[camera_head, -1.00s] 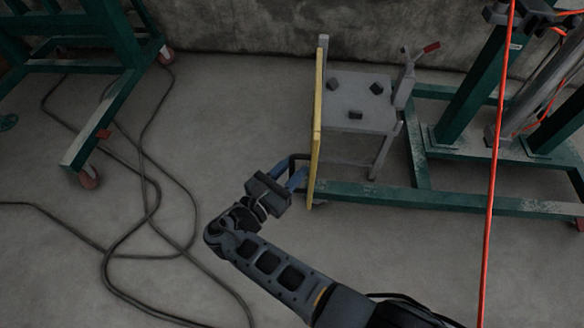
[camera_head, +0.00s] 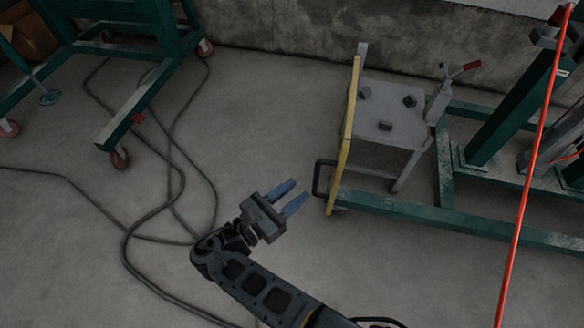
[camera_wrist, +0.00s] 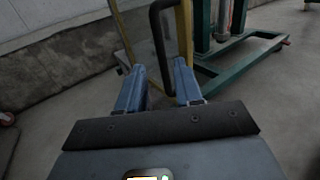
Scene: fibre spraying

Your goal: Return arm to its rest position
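My gripper (camera_head: 291,194) is at the middle of the head view, with its two blue fingers apart and nothing between them. It also shows in the wrist view (camera_wrist: 160,82), open. A black handle (camera_head: 318,178) on the yellow-edged panel (camera_head: 346,140) of a grey metal stand is just to the right of the fingertips, apart from them in the head view. In the wrist view the handle (camera_wrist: 155,30) stands beyond the fingers. My arm reaches in from the bottom of the head view.
A green frame (camera_head: 450,225) stands to the right, joined near the grey stand (camera_head: 395,125). A red hose (camera_head: 522,210) hangs at the right. A green wheeled frame (camera_head: 130,112) is at upper left. Dark cables (camera_head: 130,230) lie on the floor at left. Floor in front is bare.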

